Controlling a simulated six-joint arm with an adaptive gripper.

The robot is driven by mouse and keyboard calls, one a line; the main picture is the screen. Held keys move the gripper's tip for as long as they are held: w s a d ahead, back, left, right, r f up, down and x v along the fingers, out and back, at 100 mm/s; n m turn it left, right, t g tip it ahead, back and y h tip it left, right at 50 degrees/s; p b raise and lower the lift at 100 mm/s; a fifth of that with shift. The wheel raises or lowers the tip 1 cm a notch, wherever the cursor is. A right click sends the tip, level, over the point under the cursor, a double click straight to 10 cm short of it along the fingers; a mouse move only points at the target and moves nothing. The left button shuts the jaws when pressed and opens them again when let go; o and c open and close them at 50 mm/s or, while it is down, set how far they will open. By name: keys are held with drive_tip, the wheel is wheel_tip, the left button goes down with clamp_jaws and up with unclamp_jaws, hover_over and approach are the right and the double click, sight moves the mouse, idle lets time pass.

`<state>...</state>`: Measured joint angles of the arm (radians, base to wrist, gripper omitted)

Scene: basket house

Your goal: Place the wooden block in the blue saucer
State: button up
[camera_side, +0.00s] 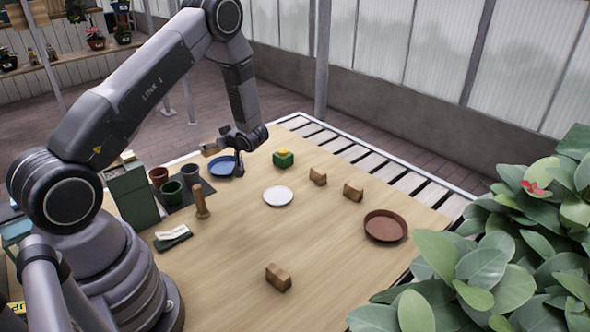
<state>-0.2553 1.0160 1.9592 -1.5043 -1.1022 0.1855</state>
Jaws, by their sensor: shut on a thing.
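The blue saucer (217,167) lies flat near the back left edge of the wooden table. My gripper (228,151) is low over the saucer's right side, and one dark finger reaches down in front of it. My gripper is shut on a wooden block (209,149), which shows at its left, at the saucer's back edge in the picture. I cannot tell whether the block touches the saucer. Other wooden blocks lie on the table: two at the right of centre (318,177) (353,192) and one at the front (278,277).
A white saucer (278,196), a green block with a yellow top (283,159) and a brown saucer (385,226) lie right of my gripper. Pots (172,193), a wooden peg-like piece (201,203) and a green box (133,194) stand left. Leafy plants (500,265) fill the right front.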

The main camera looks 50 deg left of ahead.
drive_tip(key=w+a+f, duration=0.1)
drive_tip(key=f, duration=0.1)
drive_tip(key=w+a+f, duration=0.1)
drive_tip(key=w+f, duration=0.1)
drive_tip(key=w+a+f, duration=0.2)
drive_tip(key=shift+w+f, duration=0.2)
drive_tip(key=shift+f, duration=1.75)
drive_tip(key=o, duration=1)
drive_tip(key=shift+f, duration=0.15)
